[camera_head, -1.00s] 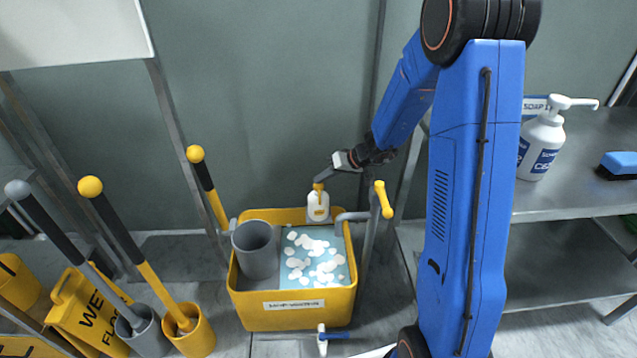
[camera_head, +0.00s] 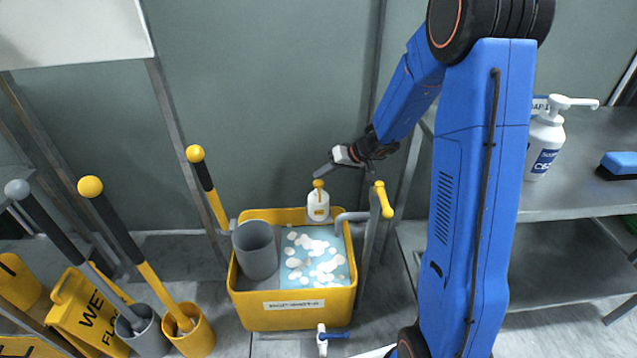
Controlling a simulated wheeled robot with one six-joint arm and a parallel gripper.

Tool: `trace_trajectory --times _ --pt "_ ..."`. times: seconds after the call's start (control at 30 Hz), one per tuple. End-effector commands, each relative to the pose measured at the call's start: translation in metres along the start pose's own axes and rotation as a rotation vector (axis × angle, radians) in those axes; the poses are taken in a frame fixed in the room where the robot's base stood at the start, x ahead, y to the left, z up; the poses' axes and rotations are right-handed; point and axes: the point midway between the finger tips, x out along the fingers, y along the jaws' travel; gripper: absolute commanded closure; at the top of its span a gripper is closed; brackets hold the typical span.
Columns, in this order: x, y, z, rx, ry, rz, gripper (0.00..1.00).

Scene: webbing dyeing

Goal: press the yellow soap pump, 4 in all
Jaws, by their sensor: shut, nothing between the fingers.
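A white soap bottle with a yellow pump (camera_head: 318,185) stands upright at the back of the yellow basin. Its white body (camera_head: 318,206) bears a small label. My gripper (camera_head: 319,173) reaches in from the right, shut and empty. Its fingertips are just above the yellow pump head. A small gap seems to show between them, but exact contact is hard to tell at this size.
The yellow basin (camera_head: 297,322) holds soapy water and a grey cup (camera_head: 256,250). A yellow-knobbed lever (camera_head: 381,198) stands right of the bottle. Yellow-topped handles rise at left. A larger white soap dispenser (camera_head: 545,145) stands on the right shelf.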

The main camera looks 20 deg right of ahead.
Motion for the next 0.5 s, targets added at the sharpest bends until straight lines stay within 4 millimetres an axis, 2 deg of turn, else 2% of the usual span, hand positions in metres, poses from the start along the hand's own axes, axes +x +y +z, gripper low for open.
trace_trajectory --times 0.5 --pt "-0.0078 -0.0058 -0.0063 -0.001 0.002 -0.001 1.0"
